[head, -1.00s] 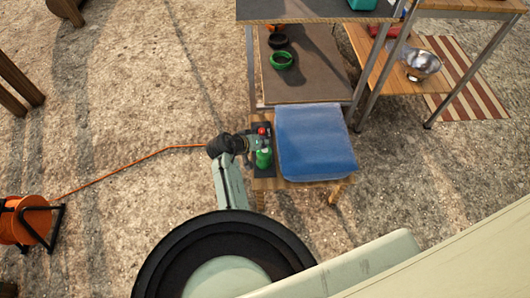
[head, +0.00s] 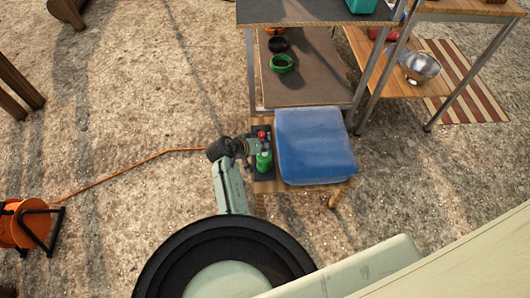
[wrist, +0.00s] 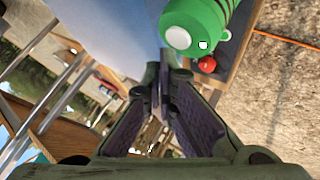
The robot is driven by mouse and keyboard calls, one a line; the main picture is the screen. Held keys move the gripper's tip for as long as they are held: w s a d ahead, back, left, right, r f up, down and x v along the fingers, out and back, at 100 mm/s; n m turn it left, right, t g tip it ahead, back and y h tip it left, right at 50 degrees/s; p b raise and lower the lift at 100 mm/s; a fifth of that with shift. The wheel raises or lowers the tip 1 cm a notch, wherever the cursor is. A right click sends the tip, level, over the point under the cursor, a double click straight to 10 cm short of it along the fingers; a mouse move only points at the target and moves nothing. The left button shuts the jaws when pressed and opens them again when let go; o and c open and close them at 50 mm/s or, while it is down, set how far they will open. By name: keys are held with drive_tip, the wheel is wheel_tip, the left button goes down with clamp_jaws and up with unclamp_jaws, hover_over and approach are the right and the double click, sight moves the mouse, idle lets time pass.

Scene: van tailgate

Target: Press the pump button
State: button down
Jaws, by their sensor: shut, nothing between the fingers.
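A green pump-like cylinder (head: 264,161) stands on a dark board on a small wooden stand. A small red knob (head: 262,134) shows beside it, and I cannot tell for sure whether it is the pump button. In the wrist view the green cylinder (wrist: 200,22) shows a white round end, with the red knob (wrist: 207,64) close by. My gripper (wrist: 162,72) is shut and empty, its fingertips left of and a little below the red knob in that view. In the head view my gripper (head: 250,147) is partly hidden at the board's left side; contact is not clear.
A large blue translucent container (head: 315,145) fills most of the stand, just right of the board. A metal-legged shelf (head: 310,75) with a green ring (head: 281,64) stands behind. An orange cable reel (head: 25,223) lies at the left, its cable running toward the stand.

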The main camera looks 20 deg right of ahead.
idle(0.4)
drive_tip(key=shift+f, duration=0.45)
drive_tip(key=shift+f+b, duration=0.2)
drive_tip(key=shift+b, duration=0.15)
idle(0.3)
drive_tip(key=shift+r+p, duration=0.6)
drive_tip(key=shift+r, duration=0.05)
wheel_tip(320, 180, up, 6)
drive_tip(key=p, duration=0.5)
drive_tip(key=shift+d, duration=0.1)
